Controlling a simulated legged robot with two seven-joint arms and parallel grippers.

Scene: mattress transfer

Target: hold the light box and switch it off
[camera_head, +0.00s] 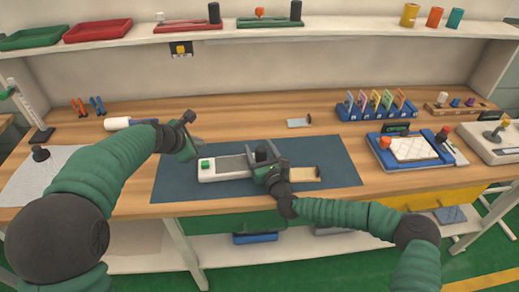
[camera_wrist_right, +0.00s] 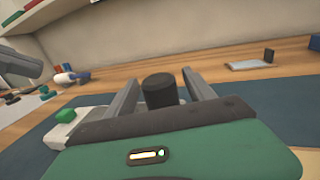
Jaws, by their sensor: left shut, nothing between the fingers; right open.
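The light box (camera_head: 210,173), a white case with a grey panel and a green button (camera_head: 205,163), lies on the dark blue mat (camera_head: 180,190). A black knob (camera_head: 261,151) stands up at its right part. My right gripper (camera_head: 266,158) is open over that end. In the right wrist view the black knob (camera_wrist_right: 160,90) shows between its two spread fingers; contact cannot be told. The green button (camera_wrist_right: 65,115) shows at the left there. My left gripper (camera_head: 190,138) is shut and empty, above the mat's back left, up and left of the green button.
A tan plate (camera_head: 305,174) lies on the mat just right of my right gripper. A blue rack with coloured cards (camera_head: 375,105) and a blue-framed device (camera_head: 412,149) stand at the right. A white cylinder (camera_head: 117,123) lies behind my left arm. The mat's right part is clear.

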